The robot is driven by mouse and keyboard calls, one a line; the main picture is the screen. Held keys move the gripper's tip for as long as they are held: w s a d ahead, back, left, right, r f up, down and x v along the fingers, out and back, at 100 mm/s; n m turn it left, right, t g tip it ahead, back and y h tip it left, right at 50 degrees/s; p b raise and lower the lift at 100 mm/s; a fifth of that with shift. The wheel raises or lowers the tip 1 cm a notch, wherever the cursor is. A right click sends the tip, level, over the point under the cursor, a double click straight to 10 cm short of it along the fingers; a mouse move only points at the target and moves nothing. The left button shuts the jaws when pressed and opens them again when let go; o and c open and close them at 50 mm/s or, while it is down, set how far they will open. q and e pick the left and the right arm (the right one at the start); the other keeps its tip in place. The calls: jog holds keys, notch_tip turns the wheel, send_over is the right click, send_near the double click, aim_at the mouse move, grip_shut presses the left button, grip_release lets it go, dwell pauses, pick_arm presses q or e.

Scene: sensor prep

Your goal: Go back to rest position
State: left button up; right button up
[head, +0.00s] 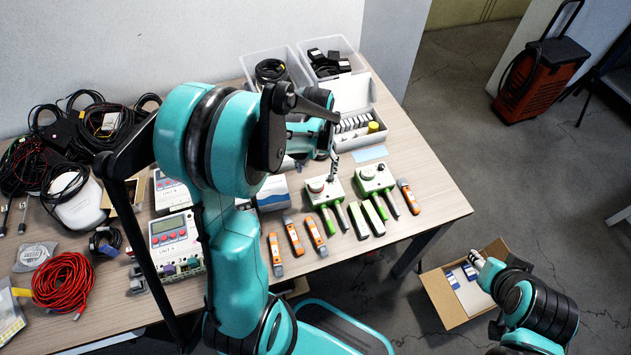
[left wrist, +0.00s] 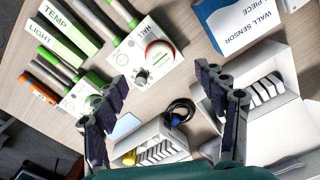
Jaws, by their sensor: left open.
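My left arm rises through the middle of the head view and its forearm reaches right over the table (head: 440,205). My left gripper (head: 332,158) is above the table by the open white box (head: 345,95), largely hidden by its own arm. In the left wrist view my left gripper (left wrist: 165,95) has its dark fingers spread wide with nothing held between them. My right arm is at the lower right of the head view. My right gripper (head: 478,260) is over or at the cardboard box (head: 440,300); its fingers are too small to tell.
Green-and-white devices with knobs (head: 322,190) and orange-tipped probes (head: 293,236) lie near the right half's front edge. A meter (head: 172,238), red cable (head: 62,285) and black cables are left. Clear bins (head: 275,55) stand behind. The right end of the table is bare.

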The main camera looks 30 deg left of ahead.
pick_arm(q)
jog(key=shift+r, duration=0.15)
dwell(0.4)
jog(key=s+d+r+m+t, duration=0.4)
jog(key=s+d+r+t, duration=0.3)
jog(key=s+d+r, duration=0.3)
notch_tip(320, 180, up, 3)
jog(key=shift+s+d+f, duration=0.2)
jog(key=shift+s+d, duration=0.1)
jog(key=shift+s, duration=0.25)
jog(key=c, duration=0.4)
